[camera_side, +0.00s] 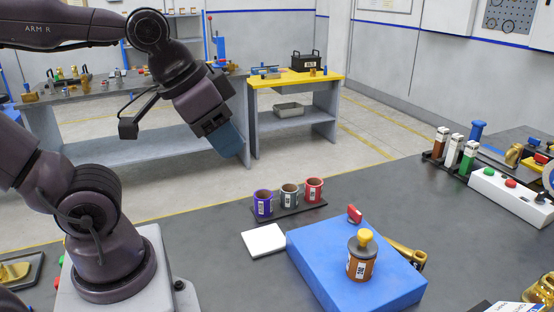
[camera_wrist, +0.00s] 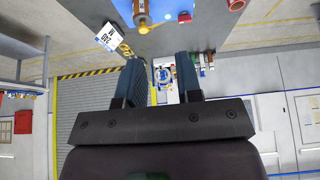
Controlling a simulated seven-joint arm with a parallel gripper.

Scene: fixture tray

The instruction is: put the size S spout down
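My gripper (camera_side: 228,142) is raised well away from the table, at the left of the blue fixture block (camera_side: 335,268). In the wrist view, its two blue fingers (camera_wrist: 160,80) stand wide apart with nothing visible held between them. A brown labelled jar (camera_side: 360,266) with a grey collar and yellow top (camera_side: 364,237) stands upright on the block. It also shows at the top of the wrist view (camera_wrist: 140,10). A small red part (camera_side: 354,214) is at the block's far edge. I cannot tell which piece is the size S spout.
Purple (camera_side: 263,203), grey (camera_side: 289,195) and red (camera_side: 314,190) cups stand on a dark rack. A white square plate (camera_side: 263,240) lies left of the block. A white button box (camera_side: 510,192) is at right.

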